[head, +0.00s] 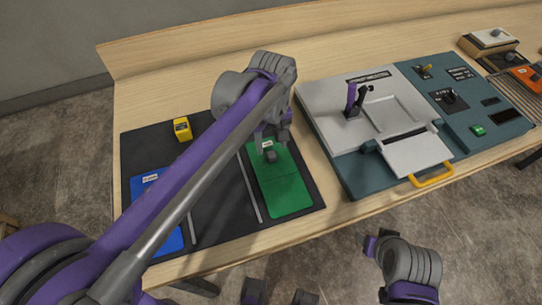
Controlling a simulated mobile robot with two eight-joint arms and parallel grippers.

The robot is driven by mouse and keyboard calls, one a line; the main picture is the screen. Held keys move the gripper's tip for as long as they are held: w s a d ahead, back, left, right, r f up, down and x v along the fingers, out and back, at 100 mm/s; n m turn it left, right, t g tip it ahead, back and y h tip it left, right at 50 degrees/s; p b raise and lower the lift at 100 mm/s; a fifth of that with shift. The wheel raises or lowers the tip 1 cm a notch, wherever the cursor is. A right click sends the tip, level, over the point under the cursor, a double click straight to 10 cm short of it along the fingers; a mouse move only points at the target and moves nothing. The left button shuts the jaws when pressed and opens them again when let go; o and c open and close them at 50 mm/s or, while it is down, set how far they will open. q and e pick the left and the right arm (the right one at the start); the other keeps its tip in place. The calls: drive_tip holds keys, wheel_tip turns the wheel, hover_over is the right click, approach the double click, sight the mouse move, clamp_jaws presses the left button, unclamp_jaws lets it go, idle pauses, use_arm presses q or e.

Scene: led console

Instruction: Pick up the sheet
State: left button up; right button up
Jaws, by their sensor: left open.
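A green sheet (285,195) lies flat on the right part of a black mat (240,232), with a white label near its far end. A blue sheet (172,240) lies on the mat's left part, partly hidden by my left arm. My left gripper (270,146) is over the far end of the green sheet, pointing down, with open jaws. I cannot tell whether its fingertips touch the sheet. My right gripper (378,244) is off the table's front edge at the lower right, away from both sheets. Its jaw state is unclear.
A yellow block (182,129) stands at the mat's back left. Right of the mat is a console (345,163) with a purple-handled lever (351,98), a pale plate (415,153) with a yellow handle (432,176), and a switch panel (445,75). A small device (490,42) sits farther right.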

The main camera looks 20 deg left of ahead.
sight(271, 152)
use_arm(q)
wheel_tip(271, 152, down, 3)
drive_tip(key=shift+s+a+f, duration=0.1)
drive_tip(key=shift+c, duration=0.3)
clamp_jaws()
